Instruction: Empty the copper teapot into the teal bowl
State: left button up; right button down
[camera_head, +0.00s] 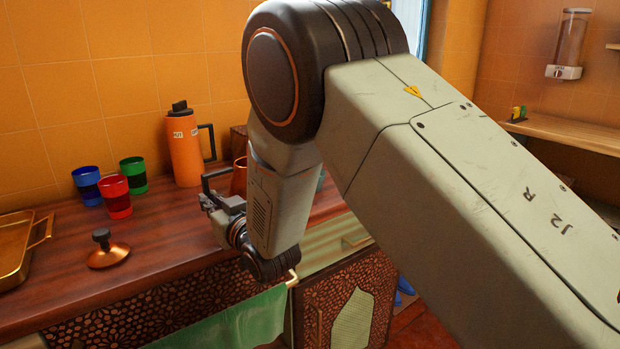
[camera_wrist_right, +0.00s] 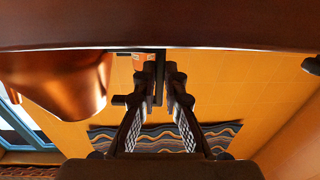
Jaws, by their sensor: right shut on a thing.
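The copper teapot (camera_head: 239,178) is mostly hidden behind my right arm in the head view; part of its side and its dark handle show. In the right wrist view its copper body (camera_wrist_right: 72,88) fills the left side. My right gripper (camera_head: 222,203) is shut on the dark handle (camera_wrist_right: 160,78), with its fingers on either side of it. Whether the teapot touches the counter cannot be told. A small teal sliver (camera_head: 321,179) right of my forearm may be the teal bowl; the rest is hidden. My left gripper is not in view.
On the wooden counter (camera_head: 180,235) stand an orange flask (camera_head: 185,152), blue (camera_head: 87,184), green (camera_head: 133,174) and red (camera_head: 115,197) cups. A copper lid (camera_head: 108,256) and a brass tray (camera_head: 18,255) lie further left. A green towel (camera_head: 235,325) hangs in front.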

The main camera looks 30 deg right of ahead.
aim_at(206, 179)
jog(key=shift+r, duration=0.25)
jog(key=shift+r+p, duration=1.7)
jog(key=shift+r, duration=0.2)
